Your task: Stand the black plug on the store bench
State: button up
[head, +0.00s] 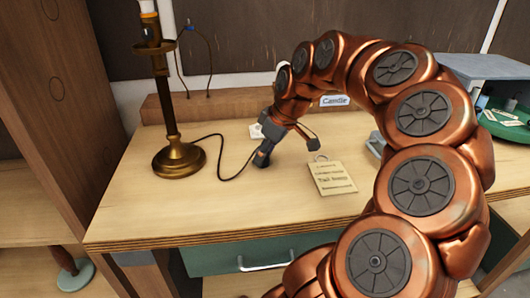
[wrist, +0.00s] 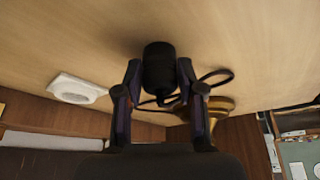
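The black plug (wrist: 158,68) is between the two fingers of my gripper (wrist: 158,78) in the wrist view, with a finger pressed to each side. In the head view my gripper (head: 263,156) points down at the wooden bench (head: 230,205), right of the lamp. A black cord (head: 215,150) runs from the lamp base to the gripper. The plug is mostly hidden by the fingers in the head view. I cannot tell whether it touches the bench top.
The brass lamp (head: 178,160) stands at the bench's left. A white square fitting (wrist: 78,88) lies near the gripper. A paper tag (head: 332,178) lies to the right. A "Candle" label (head: 335,100) is at the back. The front middle of the bench is clear.

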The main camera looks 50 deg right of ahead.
jog(key=o, duration=0.4)
jog(key=shift+r, duration=0.15)
jog(key=v, duration=1.1)
jog(key=shift+s+r, duration=0.25)
jog(key=shift+r, duration=0.1)
